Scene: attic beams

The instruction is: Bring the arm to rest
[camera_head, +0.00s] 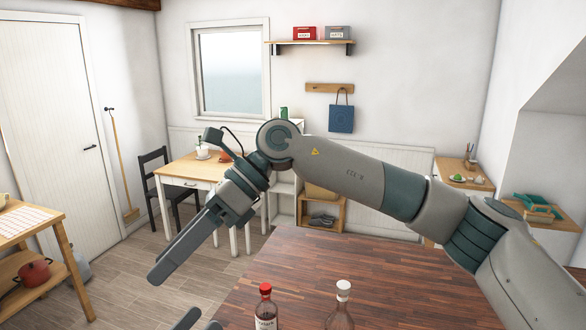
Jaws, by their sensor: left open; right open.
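My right arm (345,175) comes in from the right edge and reaches across the middle of the view, bent at a joint in front of the window wall. Its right gripper (163,262) points down and to the left, open and empty, in the air left of the dark wooden table (400,265). The rest of the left arm is out of view.
A red-capped bottle (265,312) and a clear white-capped bottle (342,310) stand at the table's near part, just right of my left gripper. The visible tabletop behind them is bare. A side table (25,225) with a red pot (34,271) stands at left.

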